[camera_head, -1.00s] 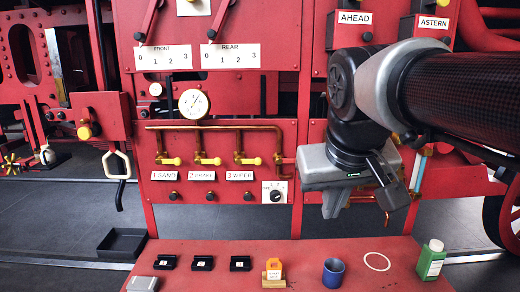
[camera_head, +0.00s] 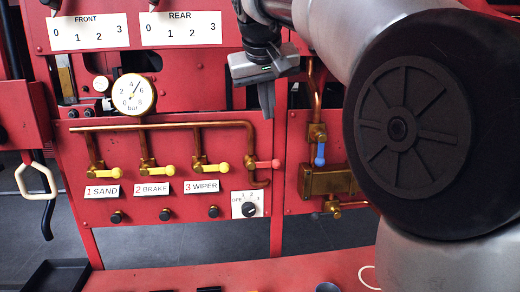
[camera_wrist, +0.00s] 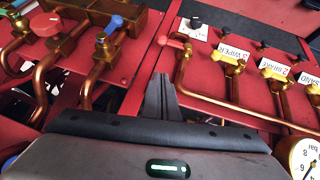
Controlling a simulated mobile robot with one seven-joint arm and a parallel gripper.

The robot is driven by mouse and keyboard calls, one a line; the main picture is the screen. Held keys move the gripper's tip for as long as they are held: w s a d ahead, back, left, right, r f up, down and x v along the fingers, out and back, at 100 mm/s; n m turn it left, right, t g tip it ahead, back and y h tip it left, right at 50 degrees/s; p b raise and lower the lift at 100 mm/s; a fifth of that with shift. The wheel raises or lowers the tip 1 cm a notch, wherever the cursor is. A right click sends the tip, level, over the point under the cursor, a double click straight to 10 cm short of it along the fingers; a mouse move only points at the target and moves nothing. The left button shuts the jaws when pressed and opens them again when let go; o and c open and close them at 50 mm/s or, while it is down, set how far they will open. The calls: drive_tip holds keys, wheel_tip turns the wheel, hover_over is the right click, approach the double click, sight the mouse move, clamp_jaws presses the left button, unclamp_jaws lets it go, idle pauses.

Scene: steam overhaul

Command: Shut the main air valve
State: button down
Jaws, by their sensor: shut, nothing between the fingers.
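My gripper (camera_head: 267,98) is shut and empty in front of the red panel, above the right end of a copper pipe in the head view. Its fingers (camera_wrist: 161,97) point at the panel in the wrist view. The copper pipe (camera_head: 180,125) carries several yellow-handled taps and, at its right end, a red-handled valve (camera_head: 263,164). That red handle also shows in the wrist view (camera_wrist: 174,42), apart from my fingers. A blue-handled valve (camera_head: 320,155) sits on a separate pipe to the right. No readable label marks either as the main air valve.
A pressure gauge (camera_head: 133,95) sits above the pipe. Labels for sand, brake and wiper (camera_head: 151,188) and a rotary switch (camera_head: 248,206) are below it. A round red knob (camera_wrist: 45,25) shows at upper left in the wrist view. My arm covers the head view's right side.

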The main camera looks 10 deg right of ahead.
drive_tip(key=b, duration=0.2)
hover_over(270, 162)
wheel_tip(270, 162, down, 9)
drive_tip(key=shift+r, duration=0.1)
drive_tip(key=shift+s+d+f, duration=0.15)
drive_tip(key=shift+s+f, duration=0.05)
drive_tip(key=shift+f, duration=0.35)
drive_tip(key=shift+s+d+f, duration=0.1)
drive_tip(key=shift+s+f, duration=0.1)
drive_tip(key=shift+f, duration=0.35)
drive_tip(key=shift+s+d+f, duration=0.1)
drive_tip(key=shift+f, duration=0.4)
drive_tip(key=shift+d+f, duration=0.1)
